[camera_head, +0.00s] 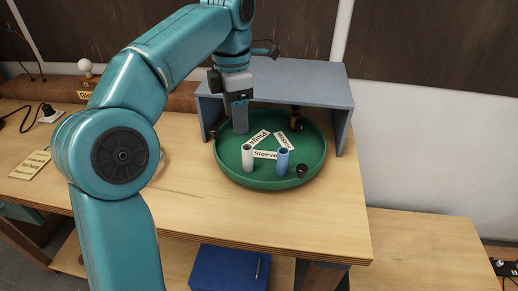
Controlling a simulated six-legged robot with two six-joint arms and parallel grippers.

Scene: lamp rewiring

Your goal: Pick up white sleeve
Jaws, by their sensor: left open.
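The white sleeve (247,158) stands upright on the green round tray (229,172), left of the tray's front middle. A blue sleeve (283,161) stands upright to its right. A label reading "Sleeve" (265,154) lies between and behind them. My left gripper (240,122) points down over the tray's left back part, above and behind the white sleeve, apart from it. It is open, and I see nothing held in it. My right gripper is not in view.
A grey-blue shelf (300,72) stands over the back of the tray, with side walls. Small dark parts (302,171) lie on the tray's right side. More labels lie in the tray's middle. The wooden table (260,225) in front is clear.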

